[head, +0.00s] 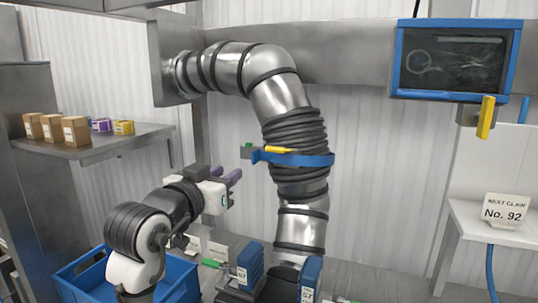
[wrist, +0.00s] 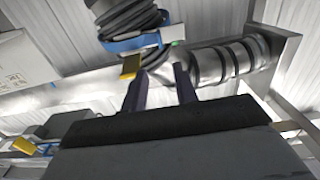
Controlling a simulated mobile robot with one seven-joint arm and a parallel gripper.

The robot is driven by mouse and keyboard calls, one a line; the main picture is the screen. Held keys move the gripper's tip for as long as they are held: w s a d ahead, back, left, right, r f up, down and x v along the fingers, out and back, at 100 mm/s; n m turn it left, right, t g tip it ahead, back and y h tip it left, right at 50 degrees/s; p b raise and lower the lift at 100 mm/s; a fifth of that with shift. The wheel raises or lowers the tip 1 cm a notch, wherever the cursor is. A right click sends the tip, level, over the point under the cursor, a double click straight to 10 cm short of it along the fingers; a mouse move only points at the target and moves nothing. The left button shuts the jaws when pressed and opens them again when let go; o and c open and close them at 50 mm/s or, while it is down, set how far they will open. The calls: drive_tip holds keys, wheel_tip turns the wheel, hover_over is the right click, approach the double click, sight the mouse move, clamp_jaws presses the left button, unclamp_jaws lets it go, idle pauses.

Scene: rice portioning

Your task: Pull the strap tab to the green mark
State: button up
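A blue strap (head: 308,160) wraps the black ribbed sleeve of a steel duct. The yellow strap tab (head: 279,150) lies along the strap's left side. A small green mark (head: 249,145) sits at the strap's left end, left of the tab. My gripper (head: 227,175) is left of and below the strap, apart from it, with its purple fingers spread and nothing between them. In the wrist view the fingers (wrist: 160,86) are apart, with the blue strap (wrist: 122,44), the yellow tab (wrist: 131,66) and the green mark (wrist: 177,42) beyond them.
A shelf (head: 100,148) at left holds brown cartons (head: 75,130) and small coloured boxes. A blue bin (head: 180,275) stands below my arm. A dark screen (head: 455,58) with a yellow handle (head: 486,117) hangs at upper right. Blue blocks (head: 250,265) stand below the duct.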

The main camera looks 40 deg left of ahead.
sight(252, 156)
drive_tip(key=p+x, duration=0.4)
drive_tip(key=x, duration=0.8)
drive_tip(key=shift+w+a, duration=0.2)
drive_tip(key=shift+w, duration=0.15)
clamp_jaws()
